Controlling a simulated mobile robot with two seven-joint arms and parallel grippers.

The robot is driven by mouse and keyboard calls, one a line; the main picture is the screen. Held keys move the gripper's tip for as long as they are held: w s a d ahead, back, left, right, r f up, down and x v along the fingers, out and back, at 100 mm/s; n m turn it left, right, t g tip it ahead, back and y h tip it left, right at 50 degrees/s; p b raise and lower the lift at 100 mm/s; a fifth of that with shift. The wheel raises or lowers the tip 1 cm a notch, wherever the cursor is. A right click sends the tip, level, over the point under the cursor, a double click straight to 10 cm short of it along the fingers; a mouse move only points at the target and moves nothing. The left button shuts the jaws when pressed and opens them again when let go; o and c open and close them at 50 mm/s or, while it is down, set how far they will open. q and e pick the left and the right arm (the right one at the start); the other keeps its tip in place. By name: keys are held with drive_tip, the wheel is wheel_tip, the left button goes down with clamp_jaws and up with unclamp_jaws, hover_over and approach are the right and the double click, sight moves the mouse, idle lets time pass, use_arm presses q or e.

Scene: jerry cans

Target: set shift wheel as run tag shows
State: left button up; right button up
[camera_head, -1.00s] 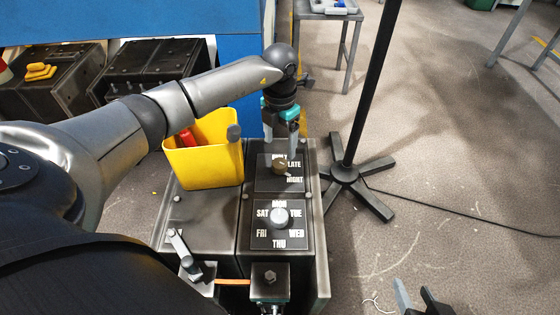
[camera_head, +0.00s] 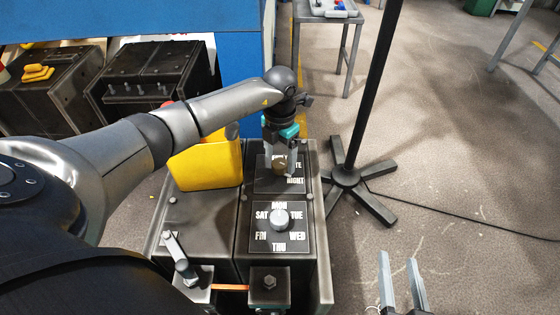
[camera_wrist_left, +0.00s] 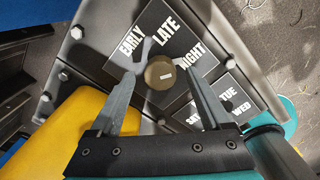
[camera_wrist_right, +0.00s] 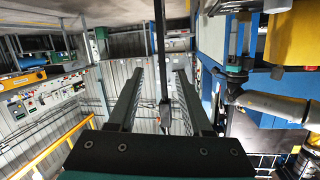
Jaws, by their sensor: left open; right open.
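The shift wheel is a brown knob (camera_head: 281,167) on a black plate (camera_head: 266,184) lettered EARLY, LATE and NIGHT. In the left wrist view the knob (camera_wrist_left: 160,73) sits between my left gripper's open fingers, with gaps at its sides. A pale grey piece (camera_wrist_left: 144,52) lies beside it near EARLY; I cannot tell if it is a pointer. My left gripper (camera_head: 280,163) is at the knob and partly hides the lettering. My right gripper (camera_head: 401,258) is open and empty, away to the right. I cannot identify a run tag.
A pale weekday knob (camera_head: 279,218) sits just in front on its own plate. A black stand (camera_head: 346,177) rises at the right. Floor is clear around my right gripper.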

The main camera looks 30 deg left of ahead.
use_arm(q)
drive_tip(key=shift+f, duration=0.55)
use_arm(e)
drive_tip(key=shift+s+a+r+t, duration=0.25)
drive_tip(key=shift+r+t, duration=0.1)
drive_tip(key=shift+t, duration=0.15)
use_arm(q)
drive_tip(key=shift+c, duration=0.3)
clamp_jaws()
use_arm(e)
drive_tip(key=shift+f, duration=0.1)
